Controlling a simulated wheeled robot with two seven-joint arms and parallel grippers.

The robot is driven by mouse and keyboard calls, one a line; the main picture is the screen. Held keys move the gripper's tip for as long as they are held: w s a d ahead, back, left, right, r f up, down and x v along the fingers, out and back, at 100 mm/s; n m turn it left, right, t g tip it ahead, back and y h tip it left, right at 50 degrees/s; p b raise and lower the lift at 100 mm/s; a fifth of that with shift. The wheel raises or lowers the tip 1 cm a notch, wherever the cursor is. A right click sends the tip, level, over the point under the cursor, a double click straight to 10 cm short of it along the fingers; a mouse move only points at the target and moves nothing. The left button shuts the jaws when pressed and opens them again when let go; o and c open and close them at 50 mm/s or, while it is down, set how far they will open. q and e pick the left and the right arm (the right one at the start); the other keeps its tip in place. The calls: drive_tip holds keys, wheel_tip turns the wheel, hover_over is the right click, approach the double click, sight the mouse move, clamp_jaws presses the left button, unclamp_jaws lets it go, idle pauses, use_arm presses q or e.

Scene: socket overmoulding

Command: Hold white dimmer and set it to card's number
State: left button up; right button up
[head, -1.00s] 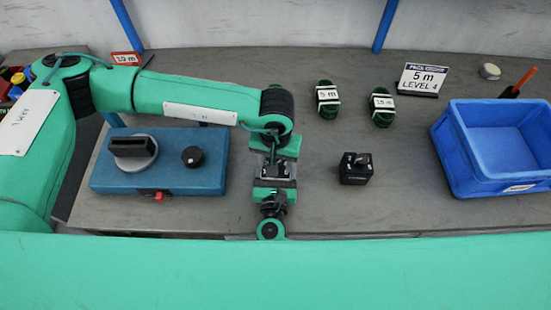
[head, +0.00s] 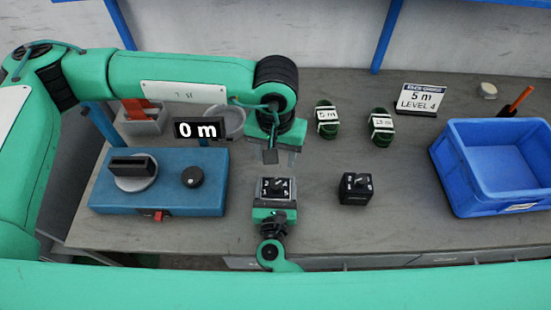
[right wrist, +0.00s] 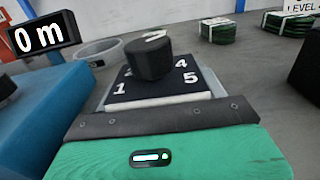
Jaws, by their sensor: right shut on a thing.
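My right gripper (head: 271,218) comes up from the front edge and is shut on the white dimmer (head: 275,202). The dimmer has a pale rim, a dark numbered face and a black knob (right wrist: 148,60); 1, 5 and 4 read in the right wrist view. I cannot tell which number the knob's white mark points at. My left gripper (head: 278,157) is behind the dimmer, apart from it; whether its dark fingers are open is unclear.
A black dimmer (head: 356,188) stands right of the held one. Two green cable coils (head: 327,120) (head: 381,129) lie behind. A blue crate (head: 451,182) is at right. A blue machine (head: 160,208) with knobs, a red switch and a "0 m" display (head: 198,130) is at left.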

drive_tip(key=o, duration=1.1)
